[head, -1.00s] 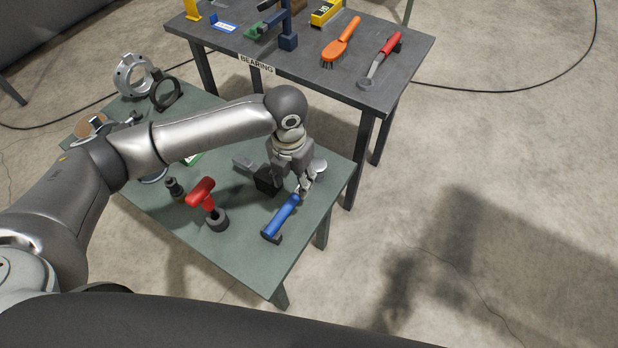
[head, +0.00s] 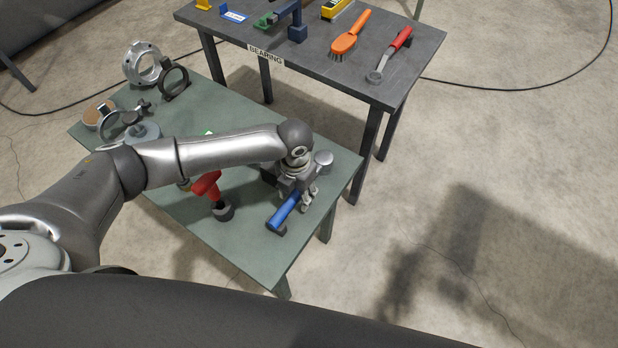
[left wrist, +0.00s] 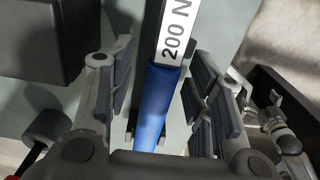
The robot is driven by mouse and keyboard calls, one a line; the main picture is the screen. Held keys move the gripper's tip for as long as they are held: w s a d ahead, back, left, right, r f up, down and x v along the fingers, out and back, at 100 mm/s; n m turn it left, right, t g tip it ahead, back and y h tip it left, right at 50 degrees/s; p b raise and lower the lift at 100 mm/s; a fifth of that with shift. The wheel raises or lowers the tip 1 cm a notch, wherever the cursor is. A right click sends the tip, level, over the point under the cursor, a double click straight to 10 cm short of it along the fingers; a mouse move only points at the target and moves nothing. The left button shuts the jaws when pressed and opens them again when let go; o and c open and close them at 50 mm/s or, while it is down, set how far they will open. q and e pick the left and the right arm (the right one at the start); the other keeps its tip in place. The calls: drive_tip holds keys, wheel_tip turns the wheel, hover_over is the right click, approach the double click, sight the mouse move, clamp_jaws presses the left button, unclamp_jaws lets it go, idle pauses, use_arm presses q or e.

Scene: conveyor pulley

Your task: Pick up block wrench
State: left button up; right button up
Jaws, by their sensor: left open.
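The wrench has a blue handle (head: 284,212) and a round silver head (head: 323,159), and lies near the right edge of the green table (head: 215,250). My left gripper (head: 304,198) is at the wrench's middle, over the upper end of the handle. In the left wrist view, the blue handle (left wrist: 154,112) and a white shaft marked "200 N" (left wrist: 178,30) run between the two fingers of my left gripper (left wrist: 160,70). The fingers are open, one on each side, with gaps to the handle. My right gripper is in neither view.
Metal rings (head: 142,64) stand at the table's far left. A dark table (head: 310,65) behind holds an orange brush (head: 350,33) and a red-handled wrench (head: 390,53).

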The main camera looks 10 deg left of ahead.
use_arm(q)
clamp_jaws()
drive_tip(key=shift+w, duration=0.1)
drive_tip(key=shift+r, duration=0.1)
idle(0.4)
drive_tip(key=shift+r, duration=0.4)
wheel_tip(320, 180, up, 2)
drive_tip(key=shift+r, duration=0.15)
drive_tip(key=s+d+r, duration=0.2)
drive_tip(key=s+r, duration=0.7)
drive_tip(key=s, duration=0.4)
drive_tip(key=shift+s+d+r+p, duration=0.3)
drive_tip(key=shift+s+d+r, duration=0.1)
